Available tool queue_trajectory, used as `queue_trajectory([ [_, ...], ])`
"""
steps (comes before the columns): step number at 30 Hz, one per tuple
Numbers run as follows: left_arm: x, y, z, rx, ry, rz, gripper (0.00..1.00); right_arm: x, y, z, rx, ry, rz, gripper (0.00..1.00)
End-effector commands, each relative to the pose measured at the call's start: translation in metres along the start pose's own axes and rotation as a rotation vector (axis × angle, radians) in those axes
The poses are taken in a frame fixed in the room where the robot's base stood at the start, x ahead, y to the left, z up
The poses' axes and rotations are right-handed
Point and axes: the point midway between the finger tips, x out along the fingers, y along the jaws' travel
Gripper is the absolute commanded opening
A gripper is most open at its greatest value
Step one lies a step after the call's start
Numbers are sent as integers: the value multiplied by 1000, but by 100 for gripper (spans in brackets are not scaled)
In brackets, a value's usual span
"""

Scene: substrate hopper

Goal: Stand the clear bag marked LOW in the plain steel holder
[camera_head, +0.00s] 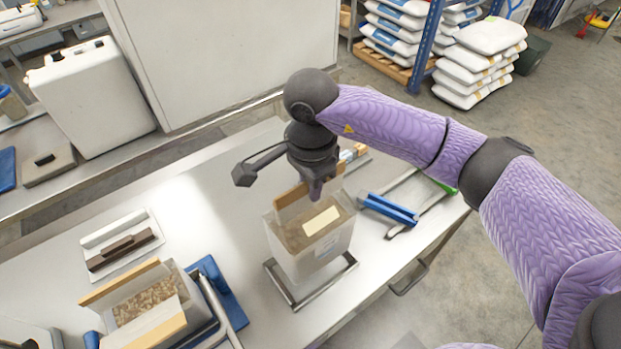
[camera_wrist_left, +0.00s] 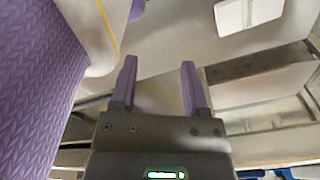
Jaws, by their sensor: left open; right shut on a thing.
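A clear bag (camera_head: 308,247) with brown contents, a stiff tan top edge and a pale label hangs upright from my right gripper (camera_head: 317,190). The gripper is shut on the tan edge at its far side. The lettering is too small to read. The plain steel holder (camera_head: 327,288), a low metal frame, lies directly under the bag. The bag's lower end overlaps the frame; I cannot tell whether it rests inside it or is just above. My left gripper (camera_wrist_left: 160,70) is open and empty in the left wrist view, and is out of the head view.
A second clear bag (camera_head: 148,304) of brown chips stands at the lower left by a blue holder (camera_head: 226,293). A white tray with dark bars (camera_head: 122,245) lies behind it. Blue-handled tools (camera_head: 388,209) lie right of the steel holder, near the table's edge.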

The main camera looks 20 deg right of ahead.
Motion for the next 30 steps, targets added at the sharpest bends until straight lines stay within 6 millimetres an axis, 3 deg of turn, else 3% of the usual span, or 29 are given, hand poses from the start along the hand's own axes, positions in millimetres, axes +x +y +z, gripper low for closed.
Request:
queue_trajectory([
  [21, 59, -7, 8, 14, -9, -14, 59, 76, -1, 0, 0, 1, -4, 0],
  [30, 62, -11, 10, 18, -14, -21, 59, 79, -1, 0, 0, 0, -4, 0],
])
